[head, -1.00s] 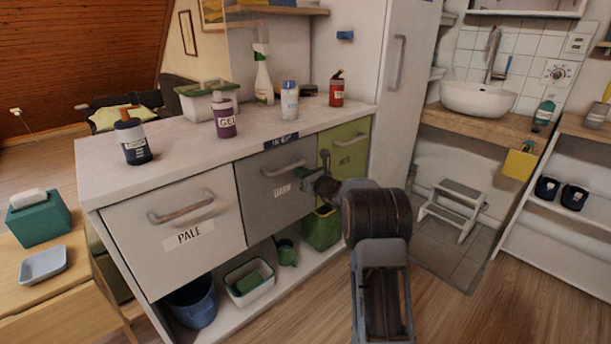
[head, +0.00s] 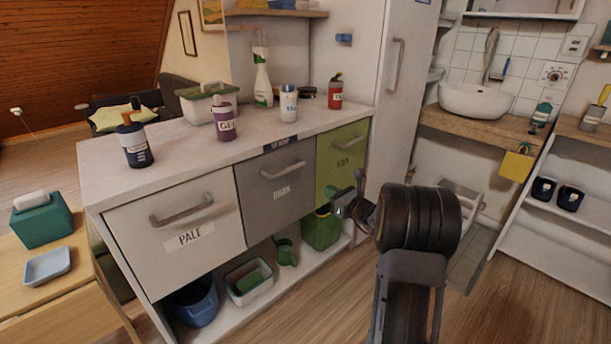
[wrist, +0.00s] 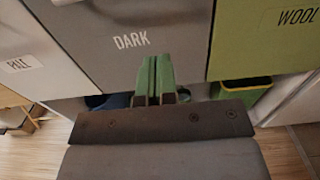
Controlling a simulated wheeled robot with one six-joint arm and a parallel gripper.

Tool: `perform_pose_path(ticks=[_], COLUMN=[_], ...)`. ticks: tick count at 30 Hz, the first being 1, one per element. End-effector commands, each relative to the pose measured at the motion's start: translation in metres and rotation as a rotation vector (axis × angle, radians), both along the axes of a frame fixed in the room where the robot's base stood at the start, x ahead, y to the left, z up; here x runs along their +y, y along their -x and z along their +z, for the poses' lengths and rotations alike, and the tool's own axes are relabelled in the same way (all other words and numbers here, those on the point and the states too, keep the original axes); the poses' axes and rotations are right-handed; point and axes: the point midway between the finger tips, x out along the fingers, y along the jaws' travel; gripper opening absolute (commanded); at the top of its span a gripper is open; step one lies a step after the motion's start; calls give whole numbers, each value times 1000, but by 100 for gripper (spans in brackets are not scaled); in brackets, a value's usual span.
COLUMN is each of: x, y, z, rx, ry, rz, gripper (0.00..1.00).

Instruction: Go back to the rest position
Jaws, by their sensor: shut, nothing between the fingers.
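My gripper (head: 350,195) is in front of the cabinet in the head view, near the lower edge between the grey and green drawers. In the wrist view its green fingers (wrist: 155,78) are together and empty, in front of the grey drawer (wrist: 120,45) marked DARK. The white drawer marked PALE (head: 125,220), the grey drawer (head: 262,205) and the green drawer marked WOOL (head: 340,165) all look shut. My gripper appears apart from the handles.
Several bottles, such as the purple one (head: 224,122), stand on the countertop (head: 180,155). Below the drawers are a blue bucket (head: 195,303), a white basin (head: 248,292) and a green bin (head: 320,230). A step stool (head: 462,200) and shelf (head: 530,225) stand to the right. Some wooden floor is clear.

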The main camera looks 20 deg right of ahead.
Motion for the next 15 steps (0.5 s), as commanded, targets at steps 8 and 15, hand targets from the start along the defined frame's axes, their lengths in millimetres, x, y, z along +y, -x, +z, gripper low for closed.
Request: perform_pose_path(ticks=[8, 15], x=[23, 141], y=[8, 68], z=[26, 128], rx=[7, 14], ry=[81, 583], rz=[75, 509], gripper=[0, 0])
